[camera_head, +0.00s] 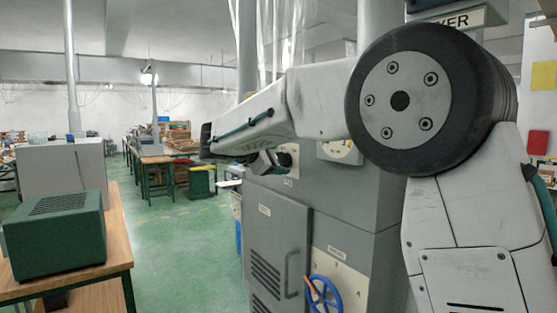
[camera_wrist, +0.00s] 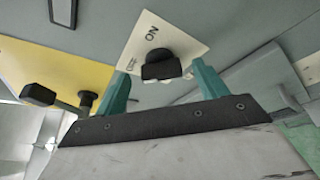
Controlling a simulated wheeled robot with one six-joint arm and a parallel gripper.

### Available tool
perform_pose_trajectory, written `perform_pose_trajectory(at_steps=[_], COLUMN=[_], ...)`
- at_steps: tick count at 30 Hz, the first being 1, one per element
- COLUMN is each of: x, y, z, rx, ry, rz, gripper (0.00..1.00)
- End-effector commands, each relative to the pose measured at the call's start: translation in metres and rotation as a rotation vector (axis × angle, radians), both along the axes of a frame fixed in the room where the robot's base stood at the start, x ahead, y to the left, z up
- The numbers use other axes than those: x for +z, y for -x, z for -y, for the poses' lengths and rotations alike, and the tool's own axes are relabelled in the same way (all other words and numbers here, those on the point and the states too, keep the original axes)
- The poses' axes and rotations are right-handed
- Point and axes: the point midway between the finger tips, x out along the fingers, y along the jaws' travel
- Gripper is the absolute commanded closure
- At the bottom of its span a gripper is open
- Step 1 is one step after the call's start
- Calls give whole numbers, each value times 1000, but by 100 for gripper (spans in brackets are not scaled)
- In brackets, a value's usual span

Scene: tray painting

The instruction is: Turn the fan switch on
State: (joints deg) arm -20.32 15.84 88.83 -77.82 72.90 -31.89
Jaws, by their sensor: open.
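The fan switch is a black rotary knob (camera_wrist: 160,66) on a cream plate (camera_wrist: 148,28) marked ON and OFF, in the wrist view. The plate is fixed on a grey panel. My gripper (camera_wrist: 160,72) is open, with one teal finger on each side of the knob. Gaps show between the fingers and the knob, so I see no grip on it. In the head view my gripper (camera_head: 264,161) is at the grey machine's face, and my arm hides part of the switch area.
A yellow plate (camera_wrist: 70,62) with a black-ended lever (camera_wrist: 40,95) lies left of the switch in the wrist view. A green box (camera_head: 55,240) stands on a table at left. Green floor between is clear.

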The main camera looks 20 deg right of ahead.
Motion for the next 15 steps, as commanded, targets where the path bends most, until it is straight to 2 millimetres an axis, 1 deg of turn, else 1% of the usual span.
perform_pose_trajectory(at_steps=[1,4,13,14,15], x=[-2,-4,-5,-5,-5], y=[-3,-7,-9,-9,-9], z=[5,11,13,13,13], rx=[-3,-1,0,0,0], ry=[0,-1,-2,-2,-2], rz=[-1,0,0,0,0], gripper=[28,28,28,34,45])
